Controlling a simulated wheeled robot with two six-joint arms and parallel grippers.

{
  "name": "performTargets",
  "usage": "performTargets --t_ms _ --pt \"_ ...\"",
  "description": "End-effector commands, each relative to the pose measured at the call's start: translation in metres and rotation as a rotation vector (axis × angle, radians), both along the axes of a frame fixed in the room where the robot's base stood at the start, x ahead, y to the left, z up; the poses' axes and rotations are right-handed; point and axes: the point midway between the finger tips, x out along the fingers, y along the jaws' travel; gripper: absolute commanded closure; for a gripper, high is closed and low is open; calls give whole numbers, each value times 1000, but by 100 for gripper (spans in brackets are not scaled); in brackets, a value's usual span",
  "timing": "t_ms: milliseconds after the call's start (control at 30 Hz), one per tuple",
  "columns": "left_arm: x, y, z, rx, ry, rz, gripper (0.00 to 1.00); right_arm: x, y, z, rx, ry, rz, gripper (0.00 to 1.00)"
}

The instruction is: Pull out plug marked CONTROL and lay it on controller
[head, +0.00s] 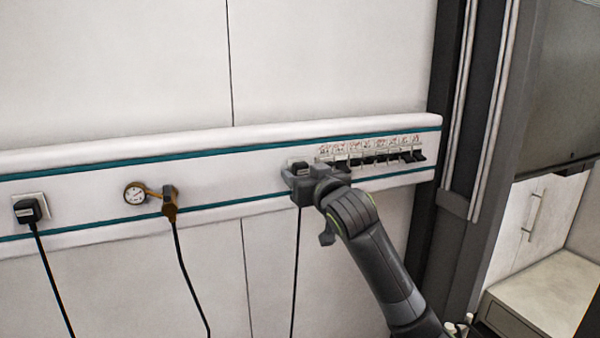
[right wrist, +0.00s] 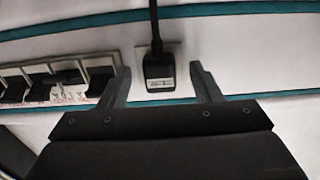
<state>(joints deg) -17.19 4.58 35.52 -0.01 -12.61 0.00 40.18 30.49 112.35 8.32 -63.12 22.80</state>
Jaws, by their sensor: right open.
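A black plug (right wrist: 158,72) with a small white label sits in a white wall socket plate; the label's lettering is too small to read. Its black cord rises to the top of the right wrist view. The plug's upper part shows in the head view (head: 300,167), mostly behind my gripper. My right gripper (right wrist: 159,70) is open, with one finger on each side of the plug and a visible gap to both. My right gripper also shows at the wall rail in the head view (head: 309,182). I cannot make out a controller. My left gripper is out of view.
Another black plug (head: 28,210) with a cord is at the far left of the white wall rail (head: 90,188). A gauge (head: 135,193) and a brown fitting (head: 169,200) sit between. A row of black switches (head: 380,159) lies close right of my gripper. A dark post (head: 432,150) stands beyond.

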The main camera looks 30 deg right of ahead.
Motion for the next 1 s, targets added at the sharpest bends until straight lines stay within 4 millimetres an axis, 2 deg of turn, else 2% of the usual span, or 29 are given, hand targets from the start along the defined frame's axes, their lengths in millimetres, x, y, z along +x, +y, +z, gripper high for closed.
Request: performTargets --t_ms 533,900,1000 --pt "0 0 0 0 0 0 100 0 0 0 0 0 0 42" --pt "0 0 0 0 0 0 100 0 0 0 0 0 0 90" --pt "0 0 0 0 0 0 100 0 0 0 0 0 0 100"
